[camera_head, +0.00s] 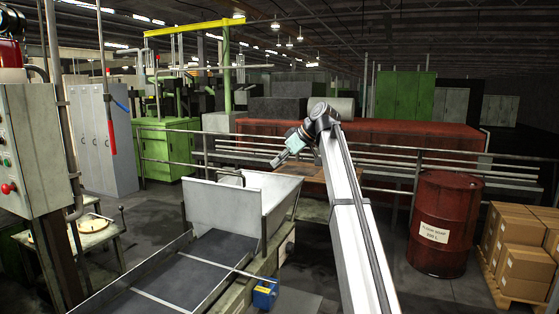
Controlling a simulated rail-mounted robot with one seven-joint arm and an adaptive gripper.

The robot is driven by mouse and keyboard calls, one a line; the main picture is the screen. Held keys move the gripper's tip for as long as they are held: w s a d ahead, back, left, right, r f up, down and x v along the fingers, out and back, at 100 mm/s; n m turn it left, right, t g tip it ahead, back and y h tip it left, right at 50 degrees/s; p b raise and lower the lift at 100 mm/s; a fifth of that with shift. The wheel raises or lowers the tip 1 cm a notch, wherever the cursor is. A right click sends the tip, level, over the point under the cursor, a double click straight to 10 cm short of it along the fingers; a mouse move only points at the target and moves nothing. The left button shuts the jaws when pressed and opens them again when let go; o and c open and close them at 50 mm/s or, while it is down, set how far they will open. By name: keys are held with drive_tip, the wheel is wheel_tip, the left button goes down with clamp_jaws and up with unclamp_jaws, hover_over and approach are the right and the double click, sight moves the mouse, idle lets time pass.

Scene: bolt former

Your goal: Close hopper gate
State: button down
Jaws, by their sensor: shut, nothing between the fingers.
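The hopper (281,190) is a pale metal bin in the middle of the head view, at the far end of a dark sloping chute (200,262). An upright pale plate (222,208) stands at the hopper's near left side; I cannot tell whether it is the gate. My gripper (277,163) is above the hopper's far rim, pointing down and left. It is shut and empty, and appears apart from the hopper. The inside of the hopper is mostly hidden by its walls and the plate.
A rusty red drum (440,215) and stacked cardboard boxes (524,250) stand at the right. A grey control box (32,150) is at the left edge. A small blue box (265,294) is beside the chute. Railings run behind the hopper.

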drive_tip(key=w+a+f+p, duration=0.2)
drive_tip(key=a+f+p, duration=0.2)
drive_tip(key=f, duration=0.4)
drive_tip(key=shift+a+f, duration=0.15)
drive_tip(key=shift+f, duration=0.2)
drive_tip(key=shift+w, duration=0.1)
wheel_tip(320, 180, down, 9)
drive_tip(key=b, duration=0.5)
drive_tip(key=shift+f, duration=0.2)
